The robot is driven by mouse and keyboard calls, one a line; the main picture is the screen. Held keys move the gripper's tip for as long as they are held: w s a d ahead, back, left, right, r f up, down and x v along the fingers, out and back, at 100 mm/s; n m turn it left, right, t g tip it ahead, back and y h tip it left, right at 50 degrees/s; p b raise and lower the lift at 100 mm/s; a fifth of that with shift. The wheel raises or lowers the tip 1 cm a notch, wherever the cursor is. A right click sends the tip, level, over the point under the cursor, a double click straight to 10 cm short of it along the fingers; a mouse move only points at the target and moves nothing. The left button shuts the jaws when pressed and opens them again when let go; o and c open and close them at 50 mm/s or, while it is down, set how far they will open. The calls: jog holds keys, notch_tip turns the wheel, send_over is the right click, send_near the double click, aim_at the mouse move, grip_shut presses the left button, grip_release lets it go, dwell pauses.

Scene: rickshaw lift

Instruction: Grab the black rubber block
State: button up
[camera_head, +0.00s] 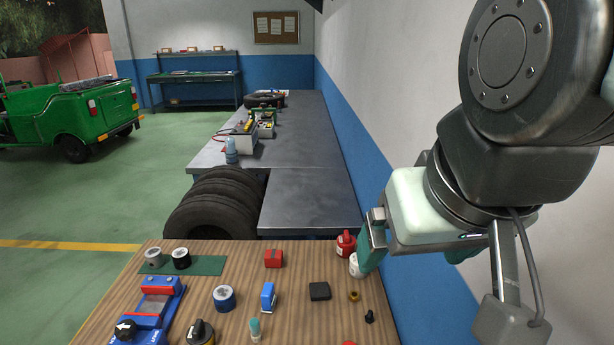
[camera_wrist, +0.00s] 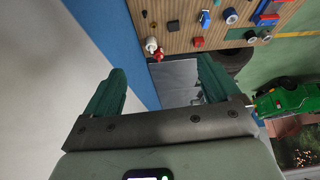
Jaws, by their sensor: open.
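The black rubber block (camera_head: 320,291) is a flat dark square lying on the wooden table, right of the blue stapler-like item. It also shows small near the top of the wrist view (camera_wrist: 179,15). My gripper (camera_head: 410,264) has teal fingers and is at the right of the head view, above and to the right of the block and well apart from it. In the wrist view the fingers (camera_wrist: 161,68) are spread wide with nothing between them.
Red (camera_head: 346,244) and white (camera_head: 355,265) bottles stand near my gripper at the table's right side. A blue stapler-like item (camera_head: 268,296), a red box (camera_head: 273,258), a blue roll (camera_head: 224,298) and a blue vise (camera_head: 154,308) are further left. A wall (camera_head: 385,110) runs along the right.

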jog(key=w+a+f+n, duration=0.3)
jog(key=w+f+n, duration=0.2)
jog(key=w+f, duration=0.5)
jog(key=w+a+f+n, duration=0.3)
jog(key=w+f+n, duration=0.2)
jog(key=w+f, duration=0.45)
jog(key=n+t+h, duration=0.1)
jog(key=n+t, duration=0.6)
jog(key=n, duration=1.4)
send_near(320, 293)
jog(key=shift+s+d+r, duration=0.65)
jog(key=shift+s+d, duration=0.2)
jog(key=shift+d, duration=0.05)
jog(key=n, duration=0.1)
jog(key=n+y, duration=0.1)
jog(key=n, duration=0.1)
jog(key=f+n, duration=0.1)
jog(key=shift+s+a+n+t+y, duration=0.2)
jog(key=shift+a+n+t+y, duration=0.15)
jog(key=shift+n+t+y, duration=0.05)
jog(key=x, duration=0.5)
jog(key=shift+x, duration=2.85)
jog(key=shift+d+f, duration=0.1)
jog(key=shift+d, duration=0.1)
